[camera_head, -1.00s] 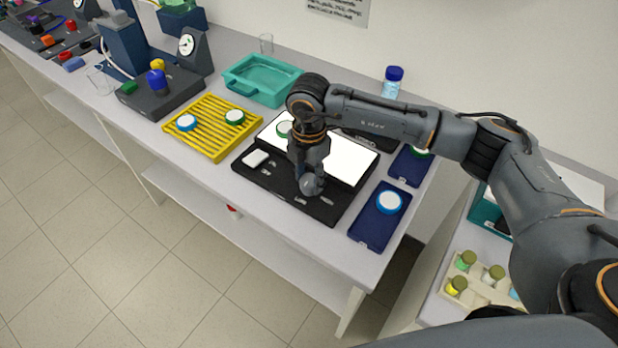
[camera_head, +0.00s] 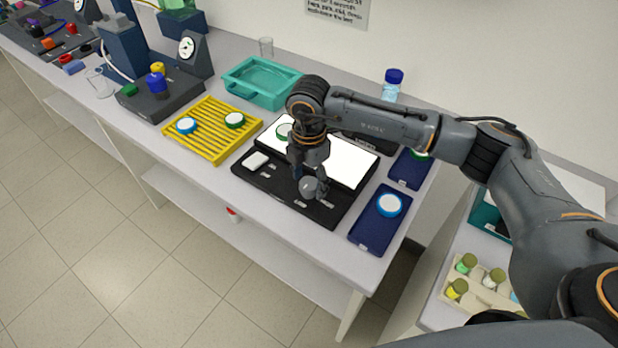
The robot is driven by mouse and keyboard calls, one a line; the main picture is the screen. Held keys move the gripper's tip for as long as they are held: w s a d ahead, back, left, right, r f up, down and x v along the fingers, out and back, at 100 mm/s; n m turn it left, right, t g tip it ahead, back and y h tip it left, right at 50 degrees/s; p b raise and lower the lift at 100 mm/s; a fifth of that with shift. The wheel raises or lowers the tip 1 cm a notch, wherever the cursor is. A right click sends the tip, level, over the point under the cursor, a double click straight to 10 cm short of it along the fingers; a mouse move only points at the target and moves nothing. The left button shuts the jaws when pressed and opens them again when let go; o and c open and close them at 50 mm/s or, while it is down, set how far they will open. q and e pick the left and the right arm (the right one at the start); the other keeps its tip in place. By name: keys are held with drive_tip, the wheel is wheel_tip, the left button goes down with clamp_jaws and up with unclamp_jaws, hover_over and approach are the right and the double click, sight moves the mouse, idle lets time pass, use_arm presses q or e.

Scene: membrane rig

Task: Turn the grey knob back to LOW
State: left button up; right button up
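The grey knob (camera_head: 309,188) is a round ball-like knob on the front part of a black panel box (camera_head: 262,187), which has a bright white lit plate on top. My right gripper (camera_head: 310,181) points down at the knob from behind and above, with its fingertips close to the knob's sides. I cannot tell whether the fingers touch or squeeze it. The LOW mark and the knob's pointer are too small to read; small pale labels lie around the knob. My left gripper is not in view.
A navy tray with a blue-rimmed disc (camera_head: 389,205) stands right of the panel. A yellow slatted rack (camera_head: 207,147) and a teal tray (camera_head: 284,95) stand left and behind. A blue-capped bottle (camera_head: 393,84) is behind my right arm. The bench's front edge is close to the panel.

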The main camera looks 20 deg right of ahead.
sight(309, 182)
wheel_tip(309, 182, up, 12)
idle(0.6)
idle(0.4)
